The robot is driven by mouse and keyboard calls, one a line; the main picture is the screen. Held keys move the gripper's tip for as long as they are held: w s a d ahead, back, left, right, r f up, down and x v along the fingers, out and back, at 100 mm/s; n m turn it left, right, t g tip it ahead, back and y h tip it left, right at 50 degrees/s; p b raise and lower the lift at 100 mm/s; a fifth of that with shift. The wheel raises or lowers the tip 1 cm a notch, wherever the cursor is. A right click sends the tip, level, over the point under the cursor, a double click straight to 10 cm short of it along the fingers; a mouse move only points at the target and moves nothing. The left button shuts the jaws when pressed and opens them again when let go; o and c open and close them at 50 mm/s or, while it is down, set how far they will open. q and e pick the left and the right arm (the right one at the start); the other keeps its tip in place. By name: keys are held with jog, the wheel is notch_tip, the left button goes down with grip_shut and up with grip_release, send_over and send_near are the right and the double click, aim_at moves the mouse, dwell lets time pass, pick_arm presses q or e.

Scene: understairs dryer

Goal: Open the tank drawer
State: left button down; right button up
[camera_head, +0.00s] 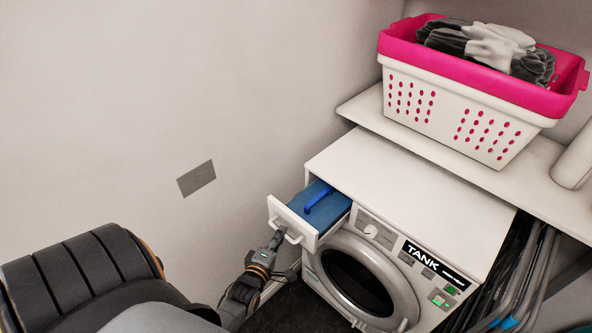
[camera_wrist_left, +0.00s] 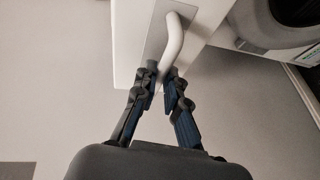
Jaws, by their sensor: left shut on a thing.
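The tank drawer (camera_head: 303,222) sticks out from the upper left of the white dryer (camera_head: 345,270). Its inside shows a blue tank with a darker blue handle (camera_head: 318,200). The drawer's white front handle (camera_head: 287,234) faces my left gripper (camera_head: 277,240). In the left wrist view my left gripper (camera_wrist_left: 166,88) has its two dark fingers on either side of the lower end of the curved white handle (camera_wrist_left: 172,45), shut on it. The drawer front (camera_wrist_left: 140,30) fills the top of that view. My right gripper does not show.
A white basket with a pink rim (camera_head: 455,95) holds dark and light cloth on the shelf (camera_head: 365,110) behind the dryer. Folded rack-like bars (camera_head: 525,270) stand right of the dryer. A bare wall (camera_head: 150,90) closes the left side. The dryer's top (camera_head: 400,185) is clear.

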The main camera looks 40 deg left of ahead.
pick_arm(q)
jog(key=shift+s+a+p, duration=0.15)
jog(key=shift+s+p, duration=0.1)
jog(key=shift+s, duration=1.25)
jog(key=shift+s+a+p, duration=0.1)
jog(key=shift+s+p, duration=0.15)
jog(key=shift+s, duration=1.2)
jog(key=c, duration=1.4)
grip_release()
jog(key=shift+s, duration=0.1)
jog(key=v, duration=1.1)
jog(key=shift+s+d+r, duration=0.1)
jog(key=shift+s+d, duration=0.1)
jog(key=shift+s, duration=0.15)
